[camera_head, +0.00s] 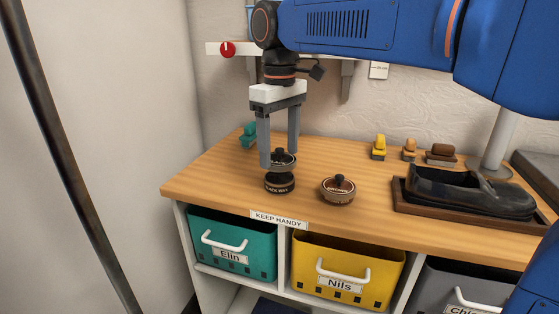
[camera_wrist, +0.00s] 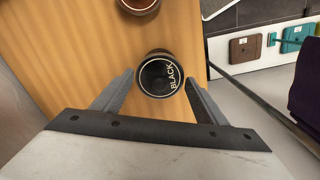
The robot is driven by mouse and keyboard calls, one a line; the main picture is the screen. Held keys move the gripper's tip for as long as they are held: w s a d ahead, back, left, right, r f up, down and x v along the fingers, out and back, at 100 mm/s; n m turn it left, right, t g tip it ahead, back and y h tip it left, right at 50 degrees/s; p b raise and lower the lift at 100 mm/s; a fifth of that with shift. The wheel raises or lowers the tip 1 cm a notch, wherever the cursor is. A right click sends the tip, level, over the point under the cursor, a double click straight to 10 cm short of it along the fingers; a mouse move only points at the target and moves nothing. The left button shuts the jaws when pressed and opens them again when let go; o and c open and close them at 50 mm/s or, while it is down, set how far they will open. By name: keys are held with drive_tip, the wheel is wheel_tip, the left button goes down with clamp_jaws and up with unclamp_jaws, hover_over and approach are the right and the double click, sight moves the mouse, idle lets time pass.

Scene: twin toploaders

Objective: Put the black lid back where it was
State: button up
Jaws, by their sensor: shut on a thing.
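The black lid (camera_head: 283,161), round with a dark knob, is between the fingertips of my gripper (camera_head: 279,157) in the head view. My gripper points down and is shut on the lid. The black tin, labelled BLACK WAX (camera_head: 279,187), stands on the bench right below the lid. The lid looks level and just over the tin; I cannot tell whether they touch. In the wrist view a round dark top marked BLACK (camera_wrist: 158,77) shows between the fingertips of my gripper (camera_wrist: 158,82), hiding most of what is below.
A black shoe (camera_head: 470,192) lies in a brown tray (camera_head: 455,222) farther right. Small brushes (camera_head: 379,148) stand at the back. Teal (camera_head: 232,245) and yellow (camera_head: 347,275) bins sit below the wooden bench top (camera_head: 215,180).

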sight(280, 155)
drive_tip(key=shift+f, duration=1.65)
drive_tip(key=shift+f, duration=0.6)
drive_tip(key=o, duration=1)
wheel_tip(280, 155, up, 13)
drive_tip(key=shift+r, duration=0.15)
